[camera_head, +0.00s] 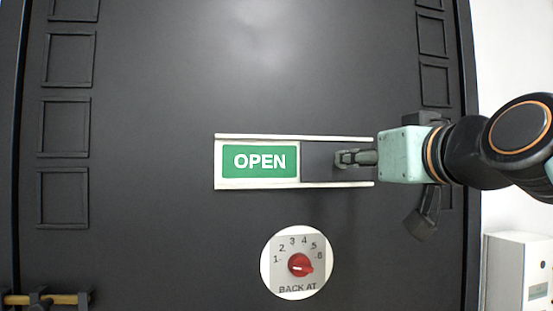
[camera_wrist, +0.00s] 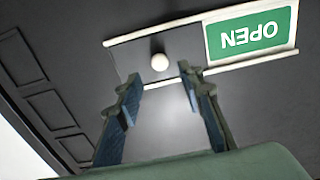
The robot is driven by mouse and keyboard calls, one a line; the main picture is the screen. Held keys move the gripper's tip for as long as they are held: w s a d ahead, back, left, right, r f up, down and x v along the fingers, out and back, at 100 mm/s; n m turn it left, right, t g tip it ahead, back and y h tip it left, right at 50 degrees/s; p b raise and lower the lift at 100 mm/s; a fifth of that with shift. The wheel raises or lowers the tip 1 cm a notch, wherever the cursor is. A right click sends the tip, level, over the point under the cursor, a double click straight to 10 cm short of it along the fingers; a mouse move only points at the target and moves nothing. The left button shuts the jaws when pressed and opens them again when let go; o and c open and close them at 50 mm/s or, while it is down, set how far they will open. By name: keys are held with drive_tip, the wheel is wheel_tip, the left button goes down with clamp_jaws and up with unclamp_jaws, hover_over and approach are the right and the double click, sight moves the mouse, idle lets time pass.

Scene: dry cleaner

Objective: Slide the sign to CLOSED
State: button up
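The sign (camera_head: 260,185) is a long white-railed frame on a dark door. Its left part shows a green panel reading OPEN (camera_head: 261,162). Its right part is a dark section (camera_head: 318,162) between the rails. No CLOSED text is visible. In the wrist view the OPEN panel (camera_wrist: 249,36) appears upside down at the upper right, and a round white knob (camera_wrist: 160,62) sits on the dark section. My gripper (camera_head: 342,158) is in front of the sign's right end and hides the knob in the head view. In the wrist view its fingers (camera_wrist: 160,76) are apart, with the knob just beyond and between their tips.
Below the sign is a round BACK AT dial (camera_head: 297,285) with a red knob. A brass-coloured handle bar (camera_head: 42,299) is at the lower left. A white box (camera_head: 517,272) is at the lower right. The door around the sign is otherwise clear.

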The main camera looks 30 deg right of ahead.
drive_tip(key=x, duration=0.5)
drive_tip(key=shift+w+p, duration=0.35)
clamp_jaws()
